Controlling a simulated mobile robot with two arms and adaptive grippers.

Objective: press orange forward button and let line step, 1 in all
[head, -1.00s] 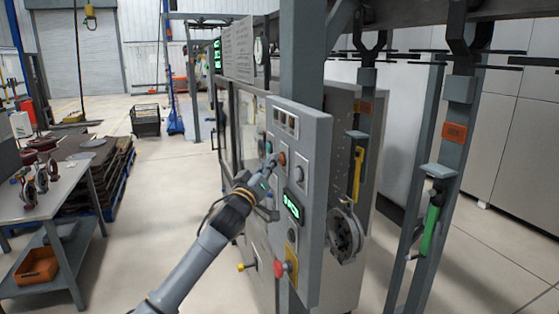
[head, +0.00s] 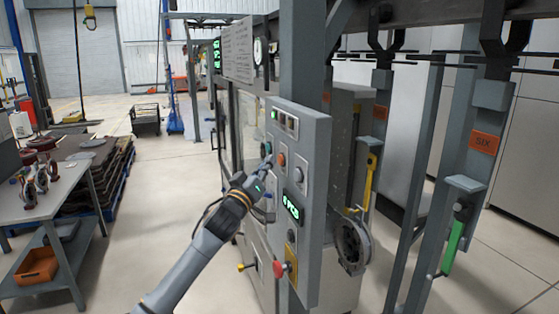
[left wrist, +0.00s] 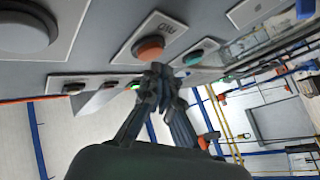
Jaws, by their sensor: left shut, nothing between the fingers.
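The orange forward button (head: 282,159) is on the grey control panel (head: 311,140). In the left wrist view the orange button (left wrist: 150,48) sits on a white plate with lettering, beside a green button (left wrist: 193,57). My left gripper (head: 268,164) is shut and empty, with its fingertips just in front of the panel beside the orange button. In the left wrist view the closed fingertips (left wrist: 157,72) are close to the button and overlap its lower edge; I cannot tell whether they touch. My right gripper is out of view.
A green lamp (head: 274,115) is lit on the panel above a green display (head: 292,207). A red knob (head: 278,268) sticks out lower down. A workbench (head: 45,195) stands at left.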

